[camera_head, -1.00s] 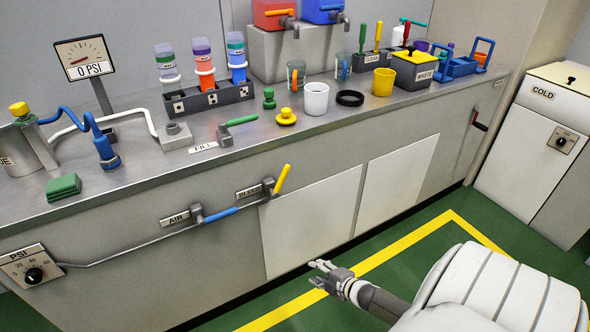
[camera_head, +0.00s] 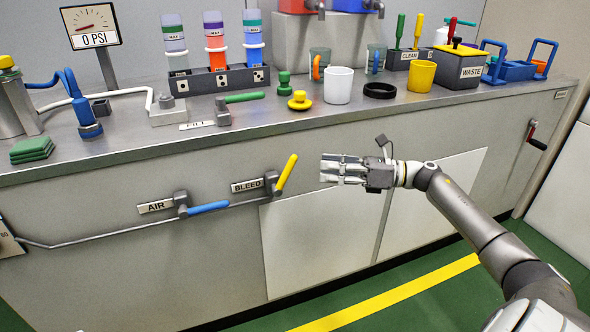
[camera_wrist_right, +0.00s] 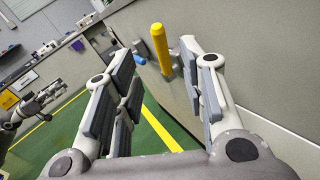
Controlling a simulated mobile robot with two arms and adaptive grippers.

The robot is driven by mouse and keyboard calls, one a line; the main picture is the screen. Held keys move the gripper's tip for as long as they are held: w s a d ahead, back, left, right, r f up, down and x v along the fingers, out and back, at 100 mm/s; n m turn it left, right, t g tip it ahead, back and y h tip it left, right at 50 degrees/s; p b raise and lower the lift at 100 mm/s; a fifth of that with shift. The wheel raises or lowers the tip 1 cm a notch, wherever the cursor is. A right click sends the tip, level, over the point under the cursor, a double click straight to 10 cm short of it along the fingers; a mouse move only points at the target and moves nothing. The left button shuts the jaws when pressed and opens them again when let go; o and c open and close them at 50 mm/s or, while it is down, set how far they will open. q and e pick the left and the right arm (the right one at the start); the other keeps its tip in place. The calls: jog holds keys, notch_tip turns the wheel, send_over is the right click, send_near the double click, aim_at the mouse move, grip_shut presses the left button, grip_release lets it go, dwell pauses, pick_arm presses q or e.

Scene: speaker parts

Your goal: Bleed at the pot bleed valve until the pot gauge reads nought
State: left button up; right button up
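The bleed valve (camera_head: 272,183), labelled BLEED, is on the cabinet front. Its yellow handle (camera_head: 287,174) tilts up to the right; it also shows in the right wrist view (camera_wrist_right: 161,48). The gauge (camera_head: 91,27) on the counter shows 0 PSI. The steel pot (camera_head: 18,108) stands at the far left, partly cut off. My right gripper (camera_head: 324,170) is open and empty, just right of the yellow handle and apart from it. In the wrist view the handle stands beyond and between its fingers. My left gripper (camera_wrist_right: 52,92) shows small at the wrist view's left edge; its fingers are unclear.
The air valve's blue handle (camera_head: 208,208) lies along the pipe left of the bleed valve. The counter above holds a green-handled fill valve (camera_head: 243,98), a white cup (camera_head: 338,85), a yellow cup (camera_head: 421,75) and a bottle rack (camera_head: 220,80). The space before the cabinet is clear.

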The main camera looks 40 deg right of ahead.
aim_at(291, 165)
jog(key=x, duration=1)
jog(key=shift+b, duration=0.4)
pick_arm(q)
jog(key=r+t, duration=0.2)
jog(key=r, duration=0.1)
jog(key=shift+d+r+h, duration=0.2)
jog(key=shift+r+h, duration=0.1)
jog(key=shift+h, duration=0.1)
pick_arm(e)
grip_shut()
